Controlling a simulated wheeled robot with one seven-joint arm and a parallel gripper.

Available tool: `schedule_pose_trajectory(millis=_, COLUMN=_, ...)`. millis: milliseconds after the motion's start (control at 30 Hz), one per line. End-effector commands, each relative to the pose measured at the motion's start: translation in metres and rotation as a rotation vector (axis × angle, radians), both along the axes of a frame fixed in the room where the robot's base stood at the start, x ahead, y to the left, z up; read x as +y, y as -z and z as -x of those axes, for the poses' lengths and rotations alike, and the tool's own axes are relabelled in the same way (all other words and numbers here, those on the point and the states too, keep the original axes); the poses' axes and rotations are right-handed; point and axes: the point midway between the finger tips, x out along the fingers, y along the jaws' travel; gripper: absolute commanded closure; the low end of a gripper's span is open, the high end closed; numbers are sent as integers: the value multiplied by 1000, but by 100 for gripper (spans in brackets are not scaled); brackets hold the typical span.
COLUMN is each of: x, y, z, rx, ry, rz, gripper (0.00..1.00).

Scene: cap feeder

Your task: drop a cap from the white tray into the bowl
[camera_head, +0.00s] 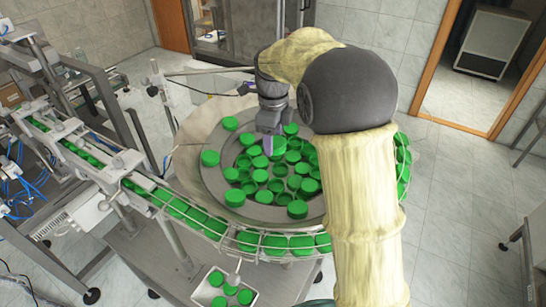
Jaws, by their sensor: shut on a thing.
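The bowl (213,181) is a large round grey feeder bowl in the middle of the view, with many green caps lying inside it. My gripper (269,149) is over the bowl, pointing down, with its jaws shut on a green cap (279,146). The cap is partly hidden by the fingers and hard to tell from the caps behind it. I cannot tell its exact height above the bowl. The white tray (201,283) is at the bottom of the view, below the bowl's front edge, with several green caps (219,279) in it.
A curved wire guide rail with a row of green caps (275,244) runs around the bowl's front and joins a conveyor (100,160) at the left. A thin metal stand (160,85) rises behind the bowl at left. Open tiled floor (455,220) lies to the right.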

Motion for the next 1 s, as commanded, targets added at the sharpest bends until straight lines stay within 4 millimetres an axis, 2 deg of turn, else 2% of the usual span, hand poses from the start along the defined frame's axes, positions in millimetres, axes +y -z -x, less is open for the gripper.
schedule_pose_trajectory(millis=600, x=-1, y=58, z=0, rx=0, ry=0, rz=1, gripper=69)
schedule_pose_trajectory(millis=967, x=-1, y=60, z=0, rx=0, ry=1, rz=1, gripper=69)
schedule_pose_trajectory(millis=1000, x=-1, y=60, z=0, rx=0, ry=1, rz=1, gripper=46)
